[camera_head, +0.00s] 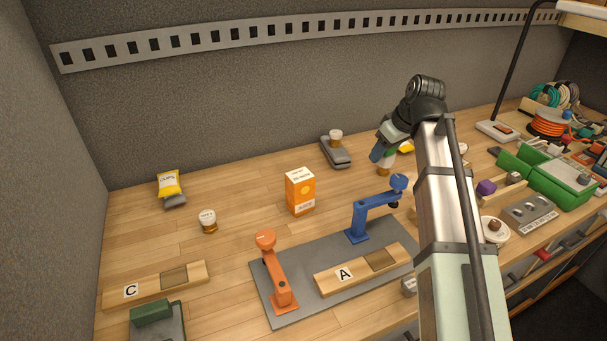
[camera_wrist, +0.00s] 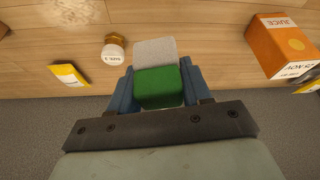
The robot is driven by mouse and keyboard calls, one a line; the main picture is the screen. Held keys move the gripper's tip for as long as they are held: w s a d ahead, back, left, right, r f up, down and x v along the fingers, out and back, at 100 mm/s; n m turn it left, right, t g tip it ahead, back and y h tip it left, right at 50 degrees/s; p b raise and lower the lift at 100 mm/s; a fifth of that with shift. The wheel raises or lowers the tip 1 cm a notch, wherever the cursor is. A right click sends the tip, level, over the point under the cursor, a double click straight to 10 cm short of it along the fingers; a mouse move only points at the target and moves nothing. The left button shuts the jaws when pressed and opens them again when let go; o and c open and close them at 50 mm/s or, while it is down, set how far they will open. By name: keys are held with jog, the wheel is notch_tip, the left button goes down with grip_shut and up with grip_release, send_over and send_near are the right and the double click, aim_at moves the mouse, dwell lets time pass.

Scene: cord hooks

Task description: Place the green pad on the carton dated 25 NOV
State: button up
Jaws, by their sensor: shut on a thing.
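The orange carton (camera_head: 300,194) stands upright on the table left of my gripper, with a white top and a date that reads as 25 NOV. In the wrist view the carton (camera_wrist: 280,45) is at the upper right, marked JUICE. My gripper (camera_head: 379,153) is above the back of the table, right of the carton and apart from it. In the wrist view its blue fingers are shut on the green pad (camera_wrist: 158,88). A light grey block-like part (camera_wrist: 155,51) shows just beyond the pad; whether it belongs to it I cannot tell.
A jar stands on a dark grey device (camera_head: 336,154) behind the carton. A blue arm-shaped stand (camera_head: 372,208) and an orange one (camera_head: 277,275) stand in front. Another jar (camera_head: 208,221) and a yellow packet (camera_head: 169,183) are left.

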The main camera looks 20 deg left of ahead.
jog(key=s+a+r+n, duration=0.1)
jog(key=s+a+r, duration=0.15)
jog(key=a, duration=0.25)
jog(key=s+a+r+n+g, duration=0.1)
jog(key=s+a, duration=0.2)
jog(key=a, duration=0.2)
jog(key=s+a+r+n, duration=0.1)
jog(key=s+a+r, duration=0.15)
jog(key=a, duration=0.25)
notch_tip(320, 180, up, 4)
jog(key=m+t, duration=0.2)
jog(key=m, duration=0.3)
send_over(299, 174)
jog(key=shift+w+f, duration=0.1)
jog(key=shift+f, duration=4.65)
jog(key=shift+f, duration=0.1)
jog(key=o, duration=1.1)
jog(key=shift+c, duration=0.2)
